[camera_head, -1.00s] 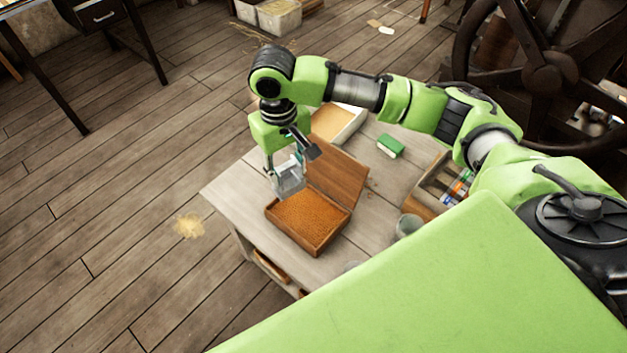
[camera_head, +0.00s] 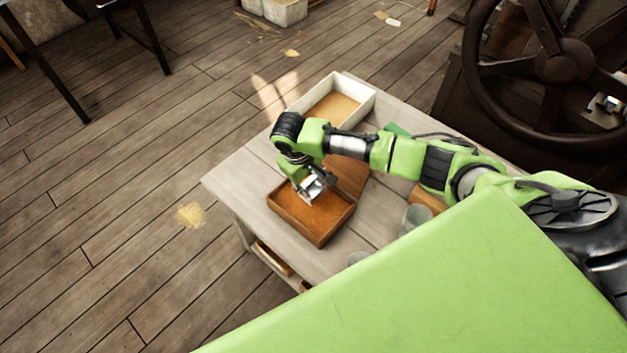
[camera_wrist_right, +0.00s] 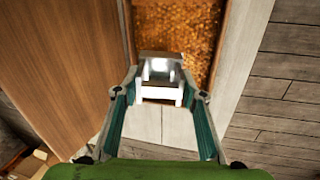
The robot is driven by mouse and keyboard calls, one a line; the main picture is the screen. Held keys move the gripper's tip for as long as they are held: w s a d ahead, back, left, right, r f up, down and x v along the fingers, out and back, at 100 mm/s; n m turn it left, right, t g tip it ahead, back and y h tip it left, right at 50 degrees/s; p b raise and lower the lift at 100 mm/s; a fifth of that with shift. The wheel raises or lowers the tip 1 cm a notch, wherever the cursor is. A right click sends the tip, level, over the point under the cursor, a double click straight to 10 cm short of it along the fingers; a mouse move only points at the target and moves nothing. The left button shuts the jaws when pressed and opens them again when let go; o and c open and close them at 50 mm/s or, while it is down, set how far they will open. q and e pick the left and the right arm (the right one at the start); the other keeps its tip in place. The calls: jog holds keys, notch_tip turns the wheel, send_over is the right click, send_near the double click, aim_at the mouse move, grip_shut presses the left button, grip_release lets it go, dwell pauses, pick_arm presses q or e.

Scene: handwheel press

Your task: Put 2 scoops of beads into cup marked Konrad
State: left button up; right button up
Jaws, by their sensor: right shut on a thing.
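An open wooden box (camera_head: 337,228) of orange-brown beads (camera_head: 322,217) stands on the table, its lid (camera_head: 347,175) raised behind it. My right gripper (camera_head: 312,188) is over the box. It is shut on a metal scoop (camera_head: 313,197). In the right wrist view the scoop (camera_wrist_right: 161,70) sits between the fingers of the gripper (camera_wrist_right: 162,108), over the beads (camera_wrist_right: 178,22); whether it touches them I cannot tell. I can read no name on either. My left gripper is out of view.
A white-rimmed tray (camera_head: 362,100) lies at the far end of the table. A green block (camera_head: 397,129) and a wooden organiser (camera_head: 428,199) are partly behind my right arm. A large handwheel (camera_head: 556,66) stands at the right. The table's left corner (camera_head: 222,182) is clear.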

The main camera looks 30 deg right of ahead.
jog(key=shift+a+f+h+b, duration=0.2)
jog(key=shift+f+b, duration=0.3)
jog(key=shift+f, duration=0.1)
jog(key=shift+a+f+h+b, duration=0.2)
jog(key=shift+f+b, duration=0.25)
jog(key=shift+f, duration=0.1)
jog(key=shift+s+a+f, duration=0.1)
jog(key=shift+a+f, duration=0.05)
jog(key=shift+s+a+f, duration=0.1)
jog(key=shift+a+f, duration=0.15)
jog(key=shift+f, duration=0.35)
jog(key=shift+a+f, duration=0.25)
jog(key=shift+f, duration=0.3)
jog(key=shift+r, duration=0.1)
